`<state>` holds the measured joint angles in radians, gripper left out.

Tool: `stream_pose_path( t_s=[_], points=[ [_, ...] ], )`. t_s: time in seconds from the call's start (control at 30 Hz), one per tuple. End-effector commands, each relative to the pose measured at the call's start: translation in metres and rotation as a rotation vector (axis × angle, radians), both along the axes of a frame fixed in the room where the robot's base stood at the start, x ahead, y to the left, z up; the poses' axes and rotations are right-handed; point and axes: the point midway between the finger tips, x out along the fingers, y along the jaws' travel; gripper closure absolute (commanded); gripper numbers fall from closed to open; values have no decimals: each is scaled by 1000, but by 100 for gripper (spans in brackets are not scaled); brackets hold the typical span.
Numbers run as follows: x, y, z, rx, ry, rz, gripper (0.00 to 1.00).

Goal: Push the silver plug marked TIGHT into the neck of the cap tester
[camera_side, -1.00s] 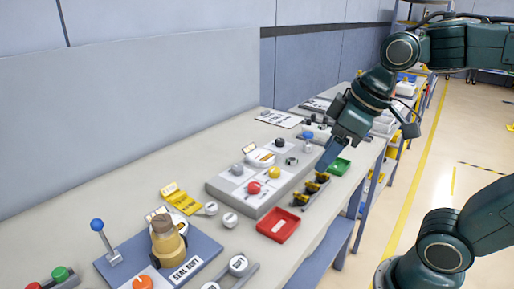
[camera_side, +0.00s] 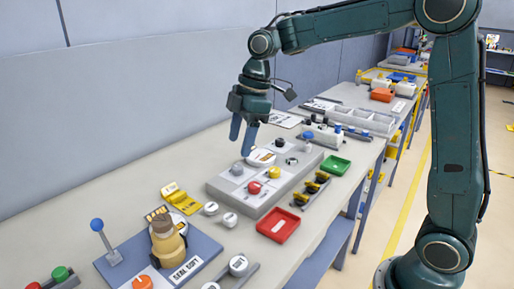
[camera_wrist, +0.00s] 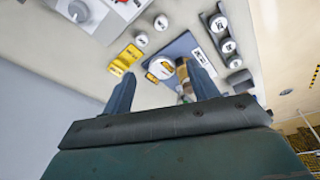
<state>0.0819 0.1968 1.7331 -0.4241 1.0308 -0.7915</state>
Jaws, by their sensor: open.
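The cap tester is a blue base (camera_side: 205,246) with a tan-brass neck (camera_side: 168,246) and a plate that seems to read SEAL SOFT. The base (camera_wrist: 180,47) and part of the neck (camera_wrist: 182,72) also show in the wrist view. Two loose silver plugs (camera_side: 210,208) (camera_side: 229,220) lie behind the tester, and more sit in a dark rack (camera_wrist: 214,24). I cannot read which plug is marked TIGHT. My gripper (camera_side: 242,142) is open and empty, pointing down above the far-left part of the grey panel. Its two fingers spread wide in the wrist view (camera_wrist: 161,78).
The grey panel (camera_side: 222,190) carries red, yellow and black knobs. A red tray (camera_side: 278,225) and a green tray (camera_side: 335,165) lie along the right edge. A yellow card stand (camera_side: 182,200) and a blue-knobbed lever (camera_side: 104,236) stand near the tester.

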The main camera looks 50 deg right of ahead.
Motion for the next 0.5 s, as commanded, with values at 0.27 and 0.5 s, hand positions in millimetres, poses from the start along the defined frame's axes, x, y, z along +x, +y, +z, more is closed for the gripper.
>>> stream_pose_path(
  t_s=[0.27, 0.5],
  points=[
    [51, -2, -41, 8, 28, 238, 41],
    [81, -5, -76, 23, 39, 412, 41]
  ],
)
